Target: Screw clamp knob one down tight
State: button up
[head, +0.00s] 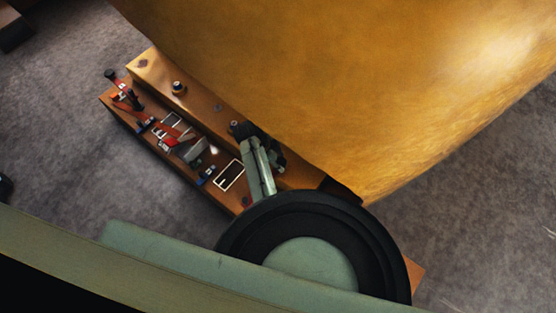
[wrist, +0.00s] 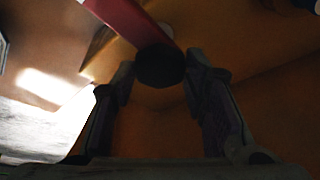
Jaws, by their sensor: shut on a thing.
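In the wrist view, a dark round clamp knob (wrist: 160,66) sits between the two fingertips of my gripper (wrist: 161,76), which is shut on it. A red bar (wrist: 128,18) runs up and left from behind the knob. In the head view my gripper (head: 258,135) is over the right part of the orange bench, and its own arm hides most of the knob there. A red clamp-like piece with a black top (head: 110,74) stands at the bench's left end. No mark shows which knob is number one.
A huge yellow-orange casting (head: 380,80) overhangs the orange bench (head: 150,66) closely at the upper right. Red and grey items (head: 185,146), a white-framed panel (head: 229,175) and a small dark round fitting (head: 178,88) are on the bench. Grey floor lies open at left.

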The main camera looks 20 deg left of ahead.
jog(key=o, duration=1.2)
jog(key=shift+r, duration=0.1)
jog(key=shift+c, duration=0.2)
jog(key=v, duration=1.2)
